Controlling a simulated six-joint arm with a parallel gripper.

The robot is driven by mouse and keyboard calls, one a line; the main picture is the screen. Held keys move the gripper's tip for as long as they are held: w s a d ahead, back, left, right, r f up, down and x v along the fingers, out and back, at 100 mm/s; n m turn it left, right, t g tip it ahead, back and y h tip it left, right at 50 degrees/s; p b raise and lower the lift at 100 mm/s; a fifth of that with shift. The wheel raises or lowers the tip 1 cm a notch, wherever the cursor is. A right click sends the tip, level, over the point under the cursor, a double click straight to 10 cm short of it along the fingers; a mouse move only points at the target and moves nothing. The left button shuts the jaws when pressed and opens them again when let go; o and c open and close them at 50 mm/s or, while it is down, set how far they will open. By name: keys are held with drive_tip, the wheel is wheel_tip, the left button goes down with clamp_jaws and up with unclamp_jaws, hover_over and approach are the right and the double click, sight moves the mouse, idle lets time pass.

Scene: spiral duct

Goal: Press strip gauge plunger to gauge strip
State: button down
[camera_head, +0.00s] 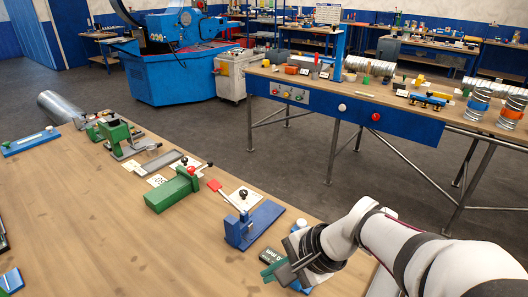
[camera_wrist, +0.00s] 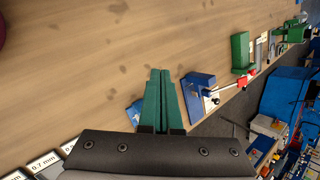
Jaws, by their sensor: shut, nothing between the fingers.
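My gripper (camera_head: 272,271) is at the front right of the wooden bench, at the end of my white arm. In the wrist view its two green fingers (camera_wrist: 160,72) lie side by side, shut and empty. A blue bench device (camera_head: 246,226) with a red lever (camera_head: 221,192) stands beyond my gripper, apart from it. It also shows in the wrist view (camera_wrist: 198,98), right of the fingertips. A green bench device (camera_head: 172,190) with a red knob stands farther back. I cannot tell which device is the strip gauge; no plunger is clearly visible.
Pale plates with black knobs (camera_head: 243,199) lie beside the devices. Another green press (camera_head: 122,137) and a metal duct (camera_head: 58,106) are farther back. Cards marked in millimetres (camera_wrist: 44,163) lie at the wrist view's lower left. The bench's left middle is clear.

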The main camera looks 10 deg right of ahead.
drive_tip(key=w+d+f+m+t+h, duration=0.1)
drive_tip(key=w+d+f+m+t, duration=0.1)
drive_tip(key=w+d+m, duration=0.2)
drive_tip(key=w+d+f+m+t, duration=0.2)
drive_tip(key=w+d+m, duration=0.2)
drive_tip(key=w+d, duration=0.5)
drive_tip(key=shift+w+f+m+t+h, duration=0.3)
drive_tip(key=shift+w+m+h, duration=0.1)
drive_tip(key=shift+w, duration=0.1)
drive_tip(key=shift+f, duration=4.35)
drive_tip(key=shift+f, duration=0.4)
drive_tip(key=shift+f, duration=0.8)
